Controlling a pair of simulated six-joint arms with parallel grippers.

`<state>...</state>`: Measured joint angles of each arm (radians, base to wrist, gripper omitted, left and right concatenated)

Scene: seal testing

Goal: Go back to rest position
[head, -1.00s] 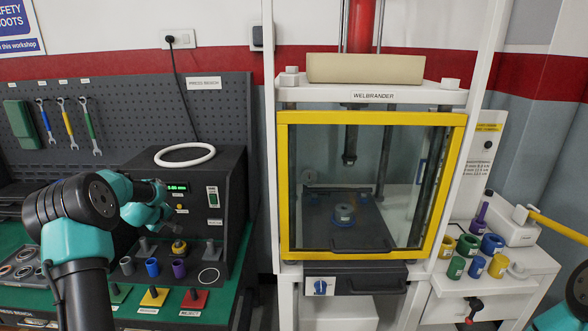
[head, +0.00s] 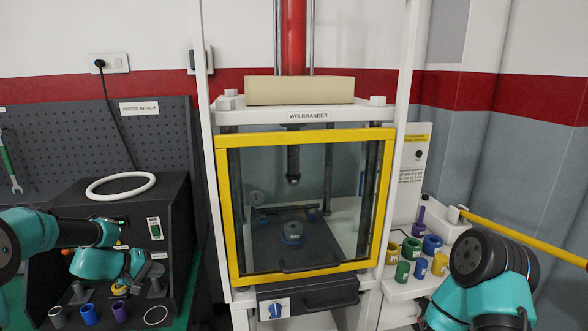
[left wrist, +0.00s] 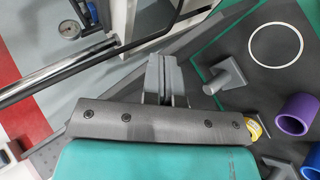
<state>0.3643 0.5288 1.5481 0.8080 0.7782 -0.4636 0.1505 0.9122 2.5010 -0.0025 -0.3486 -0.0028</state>
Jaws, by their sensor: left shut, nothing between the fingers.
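My left gripper (left wrist: 168,75) is shut and empty in the left wrist view, its two grey fingers side by side. It hangs beside a grey T-shaped post (left wrist: 226,75) without holding it. In the head view my left arm reaches in from the left edge over the press bench, and its fingers are hard to make out there. My right arm shows at the lower right of the head view, in front of the sample shelf. Its gripper is not in view.
The press machine (head: 306,138) stands in the middle with its yellow-framed door closed. Blue (head: 89,315) and purple (head: 120,311) sleeves stand on the bench. A white ring (head: 121,186) lies on the bench housing. Several coloured rings stand on the right shelf, near a yellow bar (head: 520,237).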

